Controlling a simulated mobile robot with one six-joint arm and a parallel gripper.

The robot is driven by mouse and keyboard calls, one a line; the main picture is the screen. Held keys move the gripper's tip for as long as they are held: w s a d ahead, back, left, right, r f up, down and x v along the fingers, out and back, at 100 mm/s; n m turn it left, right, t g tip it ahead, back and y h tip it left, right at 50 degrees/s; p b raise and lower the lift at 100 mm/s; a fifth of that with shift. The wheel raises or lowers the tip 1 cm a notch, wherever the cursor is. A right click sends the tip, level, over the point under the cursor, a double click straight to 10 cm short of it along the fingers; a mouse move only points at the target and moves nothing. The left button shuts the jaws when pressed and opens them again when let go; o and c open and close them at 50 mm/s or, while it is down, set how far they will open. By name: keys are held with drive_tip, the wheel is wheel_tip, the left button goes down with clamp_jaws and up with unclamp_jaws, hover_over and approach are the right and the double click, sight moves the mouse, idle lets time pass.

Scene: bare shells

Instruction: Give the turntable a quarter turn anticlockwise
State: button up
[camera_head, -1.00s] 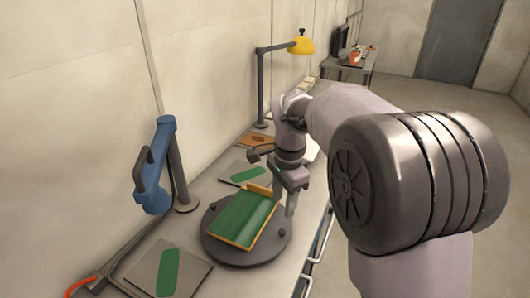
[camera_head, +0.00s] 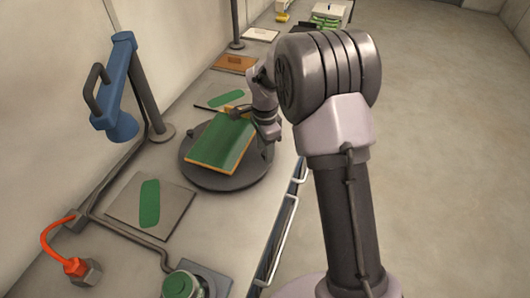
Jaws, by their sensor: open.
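The turntable (camera_head: 222,181) is a dark grey round disc on the bench, left of my arm. A green board with orange edges (camera_head: 218,146) lies on it, set at an angle, with a yellow-orange piece at its far end. My gripper (camera_head: 268,144) is open at the turntable's right, far side, close to the rim. My arm partly hides the gripper, and I cannot tell whether its fingers touch the turntable.
A blue lamp-like fixture (camera_head: 117,85) on a grey post stands at left. Grey plates with green patches lie before (camera_head: 122,212) and behind (camera_head: 218,95) the turntable. A red-orange cable plug (camera_head: 75,267) and green button (camera_head: 182,285) are at front. Open floor lies right.

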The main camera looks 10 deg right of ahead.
drive_tip(key=shift+f, duration=0.15)
clamp_jaws()
idle(1.4)
